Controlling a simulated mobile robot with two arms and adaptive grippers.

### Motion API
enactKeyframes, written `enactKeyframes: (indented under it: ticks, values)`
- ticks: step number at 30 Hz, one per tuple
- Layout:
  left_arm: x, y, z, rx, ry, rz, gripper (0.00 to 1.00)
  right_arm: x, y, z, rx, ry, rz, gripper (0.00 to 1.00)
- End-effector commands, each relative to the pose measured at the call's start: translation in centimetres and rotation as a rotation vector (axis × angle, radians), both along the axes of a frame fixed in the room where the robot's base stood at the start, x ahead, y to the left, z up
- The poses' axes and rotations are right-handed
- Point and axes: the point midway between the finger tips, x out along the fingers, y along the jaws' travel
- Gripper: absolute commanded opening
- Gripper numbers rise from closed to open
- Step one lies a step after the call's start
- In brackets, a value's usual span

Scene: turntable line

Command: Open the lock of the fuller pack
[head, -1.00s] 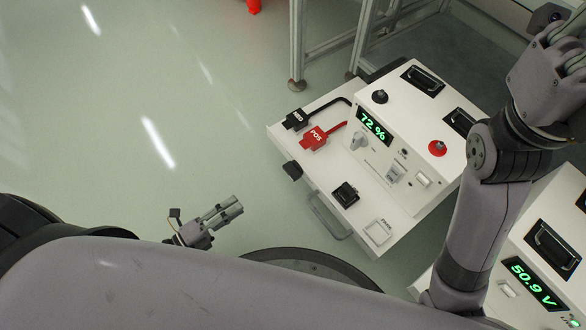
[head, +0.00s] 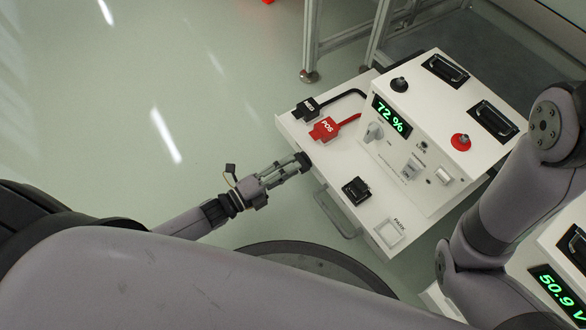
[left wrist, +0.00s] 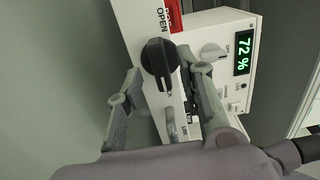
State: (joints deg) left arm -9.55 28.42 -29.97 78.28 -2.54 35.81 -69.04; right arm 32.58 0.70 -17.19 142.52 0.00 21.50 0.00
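The white pack with a green "72 %" display (head: 391,115) stands right of my left gripper (head: 300,165). A black rotary lock knob (left wrist: 160,62) is on its side face beside the word OPEN, in the left wrist view. My left gripper is open, with one finger on each side of the knob; I cannot tell whether they touch it. In the head view the fingertips are at the pack's near left edge and mostly hide the knob. A second white pack (head: 547,250) with a "50.9 V" display is partly visible at the lower right. My right gripper is out of view.
The 72 % pack carries a black NEG plug (head: 306,108), a red POS plug (head: 324,129), a red button (head: 461,142) and a metal front handle (head: 337,214). A metal frame (head: 312,40) stands behind. The floor at left is clear.

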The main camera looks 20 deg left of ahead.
Motion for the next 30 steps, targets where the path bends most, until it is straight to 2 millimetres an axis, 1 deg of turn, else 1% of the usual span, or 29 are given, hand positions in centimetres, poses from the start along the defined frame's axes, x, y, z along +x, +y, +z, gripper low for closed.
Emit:
enactKeyframes:
  ticks: [1, 4, 14, 30]
  values:
    - [0.49, -0.4, -0.14, -0.002, -0.002, -0.001, 0.34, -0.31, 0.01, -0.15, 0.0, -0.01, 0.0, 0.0]
    - [1.07, -0.82, -0.05, -0.001, -0.001, 0.0, 0.34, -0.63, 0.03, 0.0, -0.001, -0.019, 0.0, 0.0]
    - [1.3, -1.04, 0.05, 0.0, 0.0, 0.0, 0.34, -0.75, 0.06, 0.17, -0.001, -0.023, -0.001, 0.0]
    - [1.28, -1.0, 0.01, 0.001, 0.001, 0.0, 0.0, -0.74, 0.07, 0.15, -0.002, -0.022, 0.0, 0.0]
